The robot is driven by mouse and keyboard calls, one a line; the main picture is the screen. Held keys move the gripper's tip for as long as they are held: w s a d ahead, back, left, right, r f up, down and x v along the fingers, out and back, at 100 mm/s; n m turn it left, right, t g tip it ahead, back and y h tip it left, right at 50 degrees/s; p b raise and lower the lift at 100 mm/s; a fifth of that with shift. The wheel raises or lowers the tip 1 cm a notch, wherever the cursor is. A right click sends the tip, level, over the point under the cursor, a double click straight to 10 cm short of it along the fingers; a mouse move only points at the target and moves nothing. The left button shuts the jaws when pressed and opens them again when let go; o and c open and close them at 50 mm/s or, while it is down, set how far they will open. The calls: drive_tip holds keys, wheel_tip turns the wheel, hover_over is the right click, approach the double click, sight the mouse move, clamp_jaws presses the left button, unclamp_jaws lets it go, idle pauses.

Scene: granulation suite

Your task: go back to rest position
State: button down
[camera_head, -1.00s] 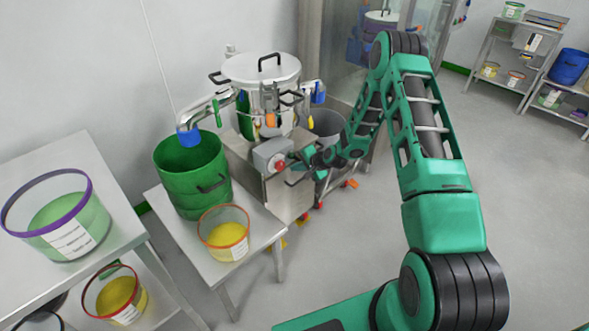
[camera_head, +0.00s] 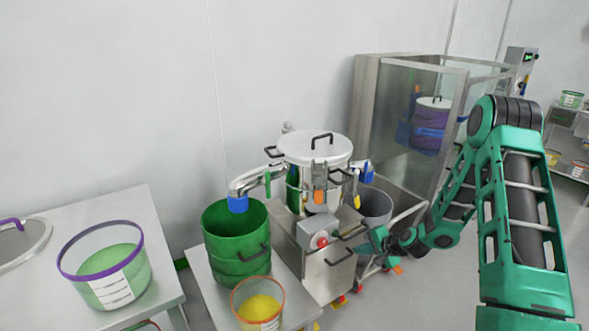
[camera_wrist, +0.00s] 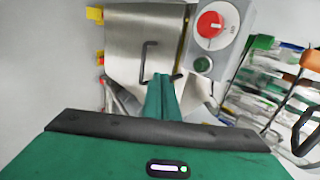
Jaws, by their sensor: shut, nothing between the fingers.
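My gripper (camera_head: 367,244) is at the end of my green arm, beside the front right of the steel granulator machine (camera_head: 325,270) in the head view. In the wrist view my gripper (camera_wrist: 162,78) points toward the machine's steel front (camera_wrist: 135,45), with its fingers together and nothing held. The machine's control box with a red knob (camera_head: 321,241) is just left of the gripper. The red knob also shows large at the top of the wrist view (camera_wrist: 210,24). I cannot tell whether the fingertips touch the machine.
A green drum (camera_head: 236,250) and an orange-rimmed tub (camera_head: 258,305) of yellow powder stand on a low table. A purple-rimmed tub (camera_head: 105,275) stands on the left table. A grey bin (camera_head: 376,208) and a glass booth (camera_head: 400,110) are behind. Open floor lies at right.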

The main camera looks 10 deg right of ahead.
drive_tip(key=s+d+r+n+g+h, duration=0.2)
drive_tip(key=s+d+r+n+g, duration=0.15)
drive_tip(key=s+r, duration=0.65)
drive_tip(key=s+d+r+n+g+h, duration=0.2)
drive_tip(key=s+d+r, duration=0.2)
drive_tip(key=s+r, duration=0.55)
drive_tip(key=s+r+g, duration=0.1)
drive_tip(key=s+r, duration=0.4)
drive_tip(key=s, duration=0.7)
drive_tip(key=s+r+g, duration=0.1)
drive_tip(key=s+r, duration=0.5)
drive_tip(key=s, duration=0.7)
drive_tip(key=shift+a+n+g, duration=0.15)
drive_tip(key=shift+n+g, duration=0.2)
